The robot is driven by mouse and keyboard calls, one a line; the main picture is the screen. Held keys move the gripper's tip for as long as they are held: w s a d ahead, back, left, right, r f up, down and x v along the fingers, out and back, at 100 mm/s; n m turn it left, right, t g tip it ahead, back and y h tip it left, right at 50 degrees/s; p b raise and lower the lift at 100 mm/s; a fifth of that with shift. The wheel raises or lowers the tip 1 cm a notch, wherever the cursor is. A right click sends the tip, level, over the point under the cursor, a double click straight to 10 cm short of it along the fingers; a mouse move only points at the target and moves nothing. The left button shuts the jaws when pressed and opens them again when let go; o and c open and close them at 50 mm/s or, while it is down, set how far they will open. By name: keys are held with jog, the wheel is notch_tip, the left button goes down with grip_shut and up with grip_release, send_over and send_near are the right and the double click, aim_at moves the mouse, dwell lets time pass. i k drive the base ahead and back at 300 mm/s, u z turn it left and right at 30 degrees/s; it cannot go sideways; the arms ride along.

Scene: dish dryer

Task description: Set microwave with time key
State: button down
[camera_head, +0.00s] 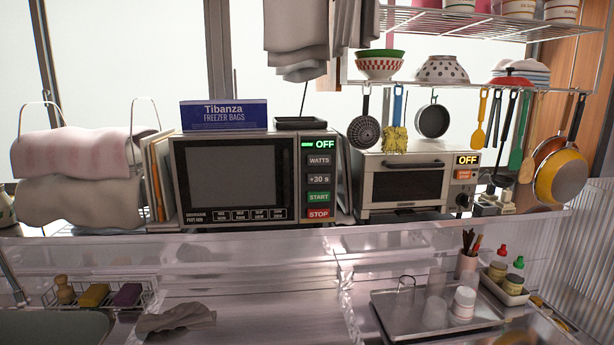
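The microwave (223,177) stands on the shelf left of centre, with its dark door shut. Its control panel (319,181) is on the right side of its front. The green display (324,145) reads OFF. Below it are the WATTS key (319,161), the +30 s time key (319,179), the green START key (318,197) and the red STOP key (318,213). A row of small keys (248,215) runs under the door window. My gripper is not in view.
A toaster oven (404,180), also showing OFF, stands right of the microwave. A freezer bags box (224,115) and a dark tray (300,123) lie on top. Utensils and pans hang at the right. The space before the keys looks clear.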

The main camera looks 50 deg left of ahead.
aim_at(313, 178)
jog(key=u, duration=0.45)
jog(key=i, duration=0.6)
jog(key=u, duration=1.15)
jog(key=i, duration=0.45)
jog(key=u, duration=0.35)
